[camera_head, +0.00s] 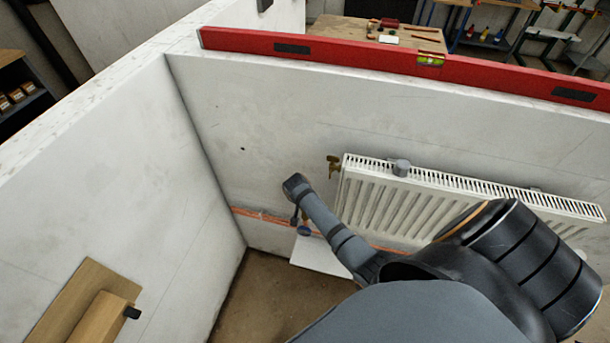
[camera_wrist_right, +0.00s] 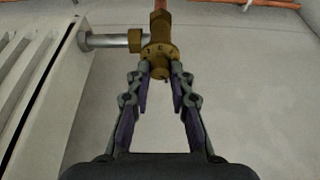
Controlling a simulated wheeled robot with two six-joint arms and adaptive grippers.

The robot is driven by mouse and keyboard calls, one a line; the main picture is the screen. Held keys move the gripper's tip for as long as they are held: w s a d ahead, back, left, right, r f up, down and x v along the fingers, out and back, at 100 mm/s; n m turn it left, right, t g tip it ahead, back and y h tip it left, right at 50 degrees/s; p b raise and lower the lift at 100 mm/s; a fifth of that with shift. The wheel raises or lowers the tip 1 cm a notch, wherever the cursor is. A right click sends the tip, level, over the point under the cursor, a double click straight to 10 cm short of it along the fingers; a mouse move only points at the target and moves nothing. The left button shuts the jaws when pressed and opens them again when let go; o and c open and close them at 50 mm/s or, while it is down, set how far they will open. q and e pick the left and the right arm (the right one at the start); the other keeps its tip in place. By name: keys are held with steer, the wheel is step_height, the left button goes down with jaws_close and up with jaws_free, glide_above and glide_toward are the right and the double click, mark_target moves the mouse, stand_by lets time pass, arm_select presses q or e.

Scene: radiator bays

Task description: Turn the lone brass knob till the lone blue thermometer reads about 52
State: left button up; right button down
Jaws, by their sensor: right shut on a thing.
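My right arm reaches down in front of the wall in the head view, and the right gripper (camera_head: 303,225) is small and mostly hidden there. In the right wrist view the fingers (camera_wrist_right: 159,72) are closed on the lower end of a brass knob (camera_wrist_right: 158,50), one on each side. The knob carries small marks and sits under a copper pipe, joined by a pale pipe to the radiator (camera_wrist_right: 30,60) at left. I cannot make out a blue thermometer or its reading in either view. My left gripper is not in view.
The white radiator (camera_head: 470,185) hangs on the wall, with a brass fitting (camera_head: 334,165) at its upper left and a grey piece (camera_head: 401,167) on its top. A red spirit level (camera_head: 400,52) lies on the wall top. A wooden piece (camera_head: 100,318) is at lower left.

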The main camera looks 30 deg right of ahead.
steer(key=m, duration=0.2)
steer(key=m+g, duration=0.1)
steer(key=shift+w+a+m+h+b, duration=0.1)
steer(key=shift+w+m+h+b, duration=0.1)
steer(key=shift+m+h+b, duration=0.15)
steer(key=m+g+b, duration=0.2)
steer(key=m, duration=0.2)
steer(key=shift+w+m, duration=0.1)
steer(key=shift+m, duration=0.55)
steer(key=c, duration=1.2)
jaws_free()
